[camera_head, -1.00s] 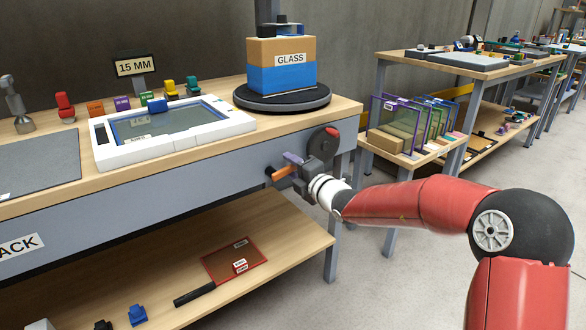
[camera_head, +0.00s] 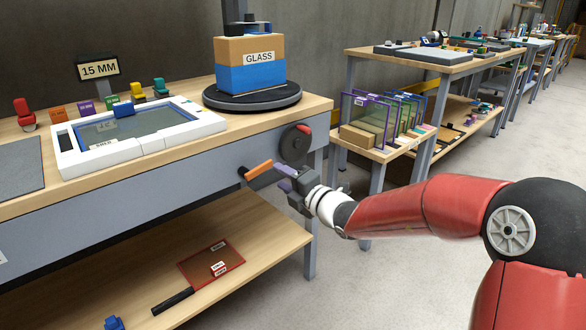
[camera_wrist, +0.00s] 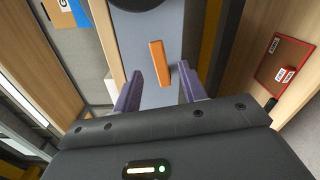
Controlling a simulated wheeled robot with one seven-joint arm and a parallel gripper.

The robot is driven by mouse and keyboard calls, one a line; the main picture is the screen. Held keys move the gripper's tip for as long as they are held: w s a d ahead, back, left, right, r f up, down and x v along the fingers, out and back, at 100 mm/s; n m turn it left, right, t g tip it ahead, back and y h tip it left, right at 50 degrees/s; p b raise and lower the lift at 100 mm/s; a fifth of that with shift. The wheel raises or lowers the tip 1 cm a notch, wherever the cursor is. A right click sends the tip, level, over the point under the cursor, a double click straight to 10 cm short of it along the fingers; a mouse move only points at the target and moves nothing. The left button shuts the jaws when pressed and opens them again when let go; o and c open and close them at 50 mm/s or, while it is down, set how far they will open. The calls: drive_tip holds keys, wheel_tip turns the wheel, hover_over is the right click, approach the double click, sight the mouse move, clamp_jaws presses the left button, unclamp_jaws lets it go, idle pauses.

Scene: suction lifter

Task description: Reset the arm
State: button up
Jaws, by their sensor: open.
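My gripper (camera_head: 281,178) is in front of the grey front panel of the workbench (camera_head: 150,180), near its right end. The wrist view shows its two purple fingers (camera_wrist: 160,92) spread apart with nothing between them. An orange handle (camera_head: 259,169) on the bench front lies just beyond the fingertips; it also shows in the wrist view (camera_wrist: 159,63), apart from the fingers. My red arm reaches in from the right.
A round dark disc (camera_head: 295,143) is on the bench front beside my gripper. A black turntable (camera_head: 251,98) carries a box labelled GLASS (camera_head: 250,72). A white frame (camera_head: 135,146) lies on the bench top. A rack of coloured panels (camera_head: 385,115) stands right. Floor is open at right.

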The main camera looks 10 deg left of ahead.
drive_tip(key=s+d+n+g+h, duration=0.2)
drive_tip(key=s+d+n+g, duration=0.15)
drive_tip(key=s+n, duration=0.7)
drive_tip(key=s+d+n+g+h, duration=0.2)
drive_tip(key=s+n+g, duration=0.2)
drive_tip(key=s+n, duration=0.65)
drive_tip(key=s+d+f+n+t+h, duration=0.1)
drive_tip(key=s+d+n+h, duration=0.4)
drive_tip(key=d+n, duration=0.5)
drive_tip(key=s+d+f+n+t+h, duration=0.1)
drive_tip(key=s+d+n+h, duration=0.4)
drive_tip(key=d+n, duration=0.5)
drive_tip(key=s+d, duration=0.2)
drive_tip(key=d, duration=0.2)
drive_tip(key=shift+d+f, duration=0.2)
drive_tip(key=shift+f, duration=0.15)
